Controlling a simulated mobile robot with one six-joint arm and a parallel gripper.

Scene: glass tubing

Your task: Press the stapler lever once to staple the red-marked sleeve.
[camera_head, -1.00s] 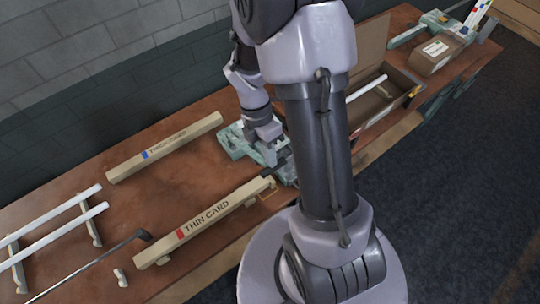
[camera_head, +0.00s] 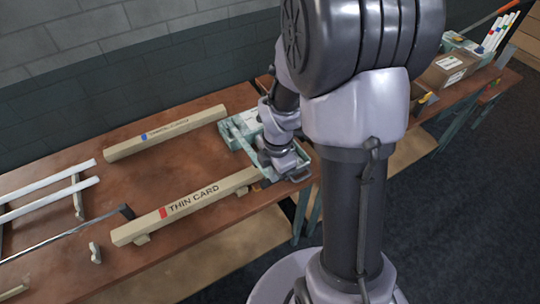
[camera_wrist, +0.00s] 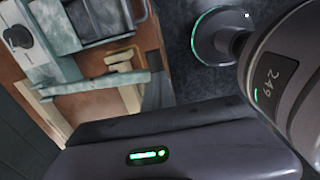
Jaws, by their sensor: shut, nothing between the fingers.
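The red-marked sleeve (camera_head: 195,204), a long tan square tube reading THIN CARD, lies along the front of the table in the head view. Its right end is at the pale green stapler (camera_head: 238,131), which my arm partly covers. My gripper (camera_head: 283,163) is shut and empty, low over the stapler's front right part. Whether it touches the lever is hidden. In the wrist view, the pale green stapler (camera_wrist: 50,45) with a dark block and a round black knob is at upper left; my fingertips cannot be made out there.
A blue-marked sleeve (camera_head: 167,133) lies behind. White tubes (camera_head: 45,185) rest on supports at left, near a dark rod with a block end (camera_head: 75,228). An open cardboard box (camera_head: 449,68) and more tubes are on the table at right. A wall stands behind.

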